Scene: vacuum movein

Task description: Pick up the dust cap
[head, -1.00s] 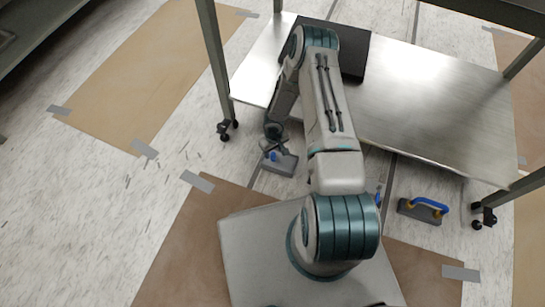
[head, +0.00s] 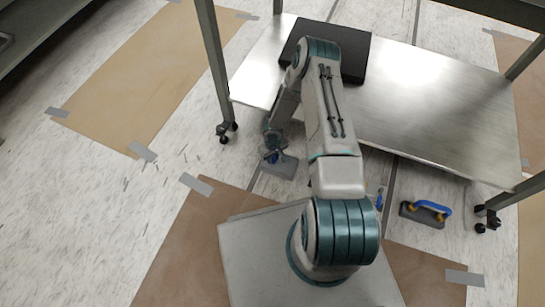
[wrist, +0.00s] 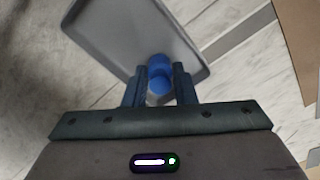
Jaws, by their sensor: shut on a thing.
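The dust cap appears to be the flat grey rectangular piece (head: 283,169) with a raised rim and a blue knob, below my arm's end in the head view. In the wrist view its grey plate (wrist: 125,35) fills the upper middle, with the blue knob (wrist: 159,72) between the fingers. My gripper (wrist: 159,80) is shut on the blue knob, with a finger on either side. In the head view my gripper (head: 273,150) is small and partly hidden by its own wrist. I cannot tell whether the plate touches the floor.
A steel table with a low shelf (head: 430,110) stands behind, its caster leg (head: 225,130) near my gripper. A black box (head: 355,58) lies on the shelf. A grey block with a blue handle (head: 425,212) is right of my base. Taped brown sheets (head: 130,75) cover parts of the floor.

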